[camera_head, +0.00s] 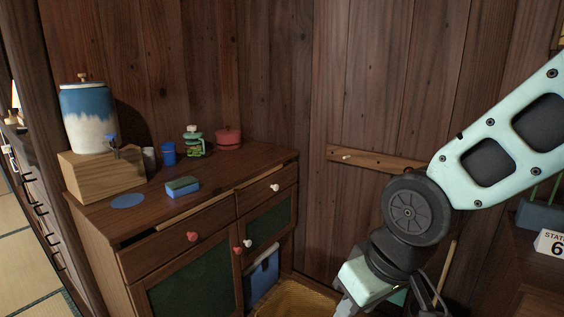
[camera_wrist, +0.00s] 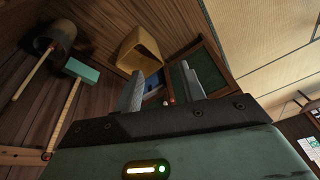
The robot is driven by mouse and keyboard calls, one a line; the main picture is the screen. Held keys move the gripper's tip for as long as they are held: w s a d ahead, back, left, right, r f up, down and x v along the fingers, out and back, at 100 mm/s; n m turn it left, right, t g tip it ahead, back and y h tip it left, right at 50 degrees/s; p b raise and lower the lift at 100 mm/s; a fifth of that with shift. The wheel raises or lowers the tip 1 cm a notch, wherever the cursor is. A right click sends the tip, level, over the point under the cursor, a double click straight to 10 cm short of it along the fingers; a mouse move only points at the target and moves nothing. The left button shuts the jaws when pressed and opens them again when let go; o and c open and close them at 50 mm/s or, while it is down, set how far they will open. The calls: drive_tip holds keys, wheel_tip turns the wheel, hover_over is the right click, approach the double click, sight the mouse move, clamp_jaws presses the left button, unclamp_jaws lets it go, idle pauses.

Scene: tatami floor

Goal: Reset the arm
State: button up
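My arm reaches in from the right of the head view, bent at a dark round joint, and hangs down in front of the wooden wall. My gripper (camera_wrist: 167,66) shows in the wrist view with its two grey fingers apart and nothing held between them. In the head view the wrist end is low, right of the cabinet, and the fingertips are not clearly seen.
A wooden cabinet (camera_head: 217,190) carries a blue-white crock (camera_head: 90,120) on a wooden block, a blue cup (camera_head: 169,153), a green jar (camera_head: 194,142), a red pot (camera_head: 229,139) and a sponge (camera_head: 183,187). A yellow bin (camera_wrist: 140,52) and a teal-headed tool (camera_wrist: 82,70) are near my gripper.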

drive_tip(key=s+d+n+g+h, duration=0.2)
drive_tip(key=s+d, duration=0.1)
drive_tip(key=s, duration=0.8)
wheel_tip(320, 180, up, 18)
drive_tip(key=p, duration=1.7)
drive_tip(key=shift+p, duration=0.3)
